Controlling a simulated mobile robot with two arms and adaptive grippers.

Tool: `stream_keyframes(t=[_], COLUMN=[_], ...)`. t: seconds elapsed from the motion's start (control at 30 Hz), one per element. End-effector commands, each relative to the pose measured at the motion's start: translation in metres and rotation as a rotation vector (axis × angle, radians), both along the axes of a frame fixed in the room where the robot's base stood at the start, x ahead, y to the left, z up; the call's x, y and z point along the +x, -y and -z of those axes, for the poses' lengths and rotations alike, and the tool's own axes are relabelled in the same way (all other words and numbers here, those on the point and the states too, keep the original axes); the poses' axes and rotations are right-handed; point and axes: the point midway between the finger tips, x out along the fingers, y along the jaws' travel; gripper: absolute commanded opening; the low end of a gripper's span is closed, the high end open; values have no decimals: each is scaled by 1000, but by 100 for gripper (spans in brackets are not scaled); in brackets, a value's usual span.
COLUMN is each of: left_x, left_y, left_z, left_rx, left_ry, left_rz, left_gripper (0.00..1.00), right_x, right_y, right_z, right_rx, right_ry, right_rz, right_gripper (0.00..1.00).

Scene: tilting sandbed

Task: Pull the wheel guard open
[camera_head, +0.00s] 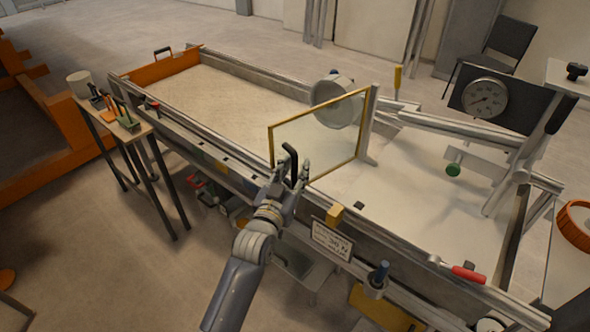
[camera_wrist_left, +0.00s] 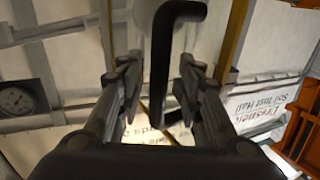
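The wheel guard (camera_head: 328,136) is a clear pane in a thin yellow frame, upright across the sandbed. Its right edge is beside a grey post, and it looks closed. A black bent handle (camera_head: 290,158) stands near its lower left edge. A round grey wheel (camera_head: 336,95) shows behind the pane. My left gripper (camera_head: 293,167) is at the handle. In the left wrist view the black handle (camera_wrist_left: 160,62) runs between my spread fingers, and gaps seem to show on both sides. My right gripper is in neither view.
The long sandbed (camera_head: 225,95) has raised side rails. A dial gauge (camera_head: 486,97) stands at right. A small tool table (camera_head: 127,128) stands at left.

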Motion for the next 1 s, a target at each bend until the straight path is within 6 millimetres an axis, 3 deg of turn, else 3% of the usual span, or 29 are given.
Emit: stream_keyframes(t=[0.27, 0.43, 1.0], left_x=[0, -11, -101], left_y=[1, -4, -46], left_z=[-3, -3, -2], left_rx=[-5, -5, -4], left_ry=[4, 4, 2], left_rz=[2, 1, 0], left_gripper=[35, 35, 35], right_x=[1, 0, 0], right_y=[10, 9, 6], right_z=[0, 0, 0], right_rx=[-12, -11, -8], right_ry=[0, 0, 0], right_rz=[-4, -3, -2], right_gripper=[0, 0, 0])
